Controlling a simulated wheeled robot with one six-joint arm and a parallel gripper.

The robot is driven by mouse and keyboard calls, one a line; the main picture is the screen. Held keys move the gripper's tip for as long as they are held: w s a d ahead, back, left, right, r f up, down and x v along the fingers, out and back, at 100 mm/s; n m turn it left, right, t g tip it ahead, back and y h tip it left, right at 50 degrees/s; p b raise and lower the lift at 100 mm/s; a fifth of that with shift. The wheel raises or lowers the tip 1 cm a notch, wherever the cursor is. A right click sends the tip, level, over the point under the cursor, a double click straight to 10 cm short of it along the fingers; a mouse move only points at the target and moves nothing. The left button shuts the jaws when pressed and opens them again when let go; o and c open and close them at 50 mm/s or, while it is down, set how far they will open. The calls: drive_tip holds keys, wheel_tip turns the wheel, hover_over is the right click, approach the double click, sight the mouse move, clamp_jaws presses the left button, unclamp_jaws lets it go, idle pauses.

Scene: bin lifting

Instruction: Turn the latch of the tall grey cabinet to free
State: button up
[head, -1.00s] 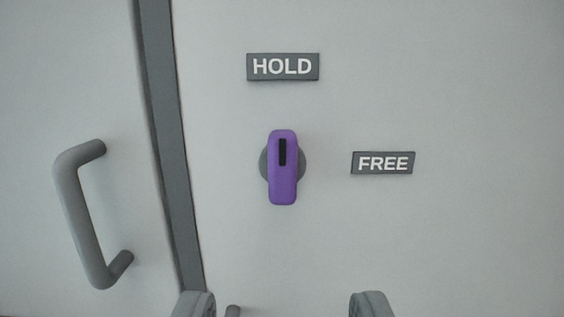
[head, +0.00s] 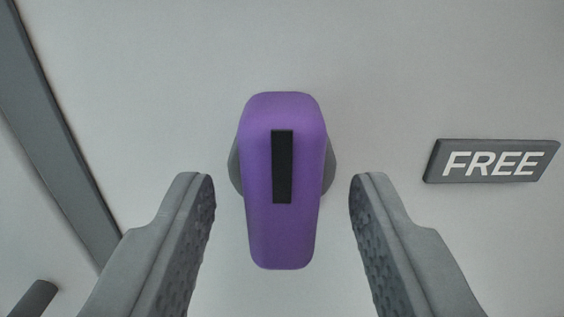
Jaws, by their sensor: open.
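The purple latch (head: 263,220) stands upright on the light grey cabinet face (head: 420,70). Its black mark sits in the upper half and points up. A round grey base (head: 331,170) shows behind it on both sides. The FREE label (head: 491,161) is to the right of the latch. My gripper (head: 282,185) is open, with one textured finger on each side of the latch's lower part. Gaps show between both fingers and the latch, and I see no contact.
A dark grey vertical strip (head: 62,140) runs down the left side. The end of a grey handle (head: 35,298) shows at the lower left. The cabinet face around the latch is flat and clear.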

drive_tip(key=shift+w, duration=0.3)
drive_tip(key=shift+c, duration=0.4)
clamp_jaws()
